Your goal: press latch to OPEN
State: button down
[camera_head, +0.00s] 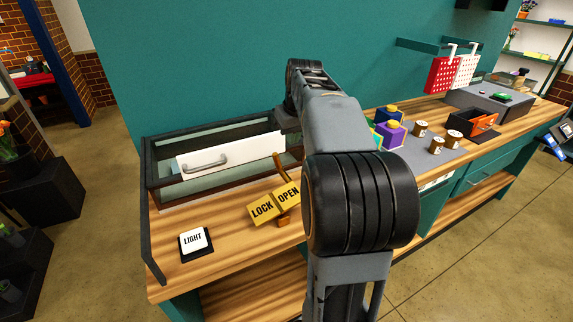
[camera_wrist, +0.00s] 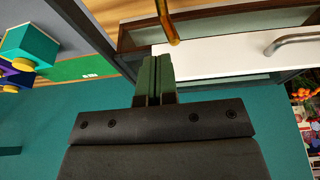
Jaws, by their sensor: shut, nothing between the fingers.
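The latch is a brass lever (camera_head: 281,168) that rises, tilted, behind two yellow signs, LOCK (camera_head: 262,209) on the left and OPEN (camera_head: 288,194) on the right. In the wrist view the brass lever (camera_wrist: 166,22) hangs in from the top edge, just beyond my fingertips and apart from them. My gripper (camera_wrist: 158,64) is shut and empty, with its two dark green fingers together. In the head view my arm hides most of the gripper. Beside the lever is a glass-sided case with a white front panel (camera_head: 225,153) and a grey handle (camera_head: 205,162).
A LIGHT button (camera_head: 194,241) sits at the front left of the wooden counter (camera_head: 215,269). A teal wall (camera_head: 200,60) rises behind.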

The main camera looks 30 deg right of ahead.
jog(key=shift+w+a+f, duration=0.1)
jog(key=shift+a+f, duration=0.05)
send_near(286, 175)
jog(key=x, duration=0.5)
jog(key=shift+w+f, duration=0.2)
jog(key=shift+w, duration=0.1)
jog(key=shift+f, duration=0.7)
